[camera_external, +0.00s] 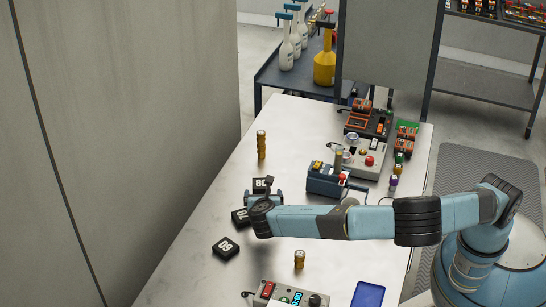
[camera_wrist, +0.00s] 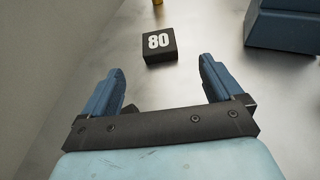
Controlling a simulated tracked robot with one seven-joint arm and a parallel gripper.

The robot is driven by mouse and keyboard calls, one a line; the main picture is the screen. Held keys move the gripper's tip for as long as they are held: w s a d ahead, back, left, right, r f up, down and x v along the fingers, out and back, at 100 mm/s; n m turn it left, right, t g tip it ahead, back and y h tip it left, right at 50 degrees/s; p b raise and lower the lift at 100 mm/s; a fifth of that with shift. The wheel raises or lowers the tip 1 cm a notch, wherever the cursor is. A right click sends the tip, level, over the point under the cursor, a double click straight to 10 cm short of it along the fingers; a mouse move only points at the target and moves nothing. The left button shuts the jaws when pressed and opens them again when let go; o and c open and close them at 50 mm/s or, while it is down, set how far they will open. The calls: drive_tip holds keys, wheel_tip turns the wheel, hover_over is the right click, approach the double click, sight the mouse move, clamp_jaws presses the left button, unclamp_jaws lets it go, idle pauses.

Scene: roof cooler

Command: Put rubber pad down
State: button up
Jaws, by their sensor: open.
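Black rubber pads with white numbers lie on the pale tabletop in the external view: a near one (camera_external: 225,247), a middle one (camera_external: 239,217) partly covered by my wrist, and a far one (camera_external: 261,184) by my fingers. In the wrist view a black pad marked 80 (camera_wrist: 159,45) lies flat beyond my fingertips, apart from them. My gripper (camera_external: 265,196) is over the left part of the table. The wrist view shows its two blue fingers (camera_wrist: 161,68) spread wide with nothing between them.
A yellow-brown cylinder (camera_external: 261,144) stands farther back, and another (camera_external: 299,260) stands nearer. A device with a display (camera_external: 285,295) and blue tray (camera_external: 368,295) are at the front.

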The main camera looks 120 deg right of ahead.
drive_tip(key=shift+s+a+r+m+y, duration=0.2)
drive_tip(key=shift+s+m+y, duration=0.1)
drive_tip(key=s+a+r+m+t+y, duration=0.25)
drive_tip(key=s+a+r, duration=0.35)
drive_tip(key=a, duration=0.3)
drive_tip(key=s+a+r+m+t+y, duration=0.2)
drive_tip(key=s+a+r+m+y, duration=0.3)
drive_tip(key=a, duration=0.4)
drive_tip(key=s+a+r+m+t+y, duration=0.2)
drive_tip(key=s+a+r+y, duration=0.1)
drive_tip(key=s+a+r, duration=0.45)
drive_tip(key=s+a+r+m+t+y, duration=0.1)
drive_tip(key=s+a+r+m+t, duration=0.2)
drive_tip(key=s+a, duration=1.2)
drive_tip(key=shift+s+a+r+t, duration=0.2)
drive_tip(key=shift+s+r+t, duration=0.45)
drive_tip(key=shift+s+r, duration=0.8)
drive_tip(key=shift+s+f, duration=0.3)
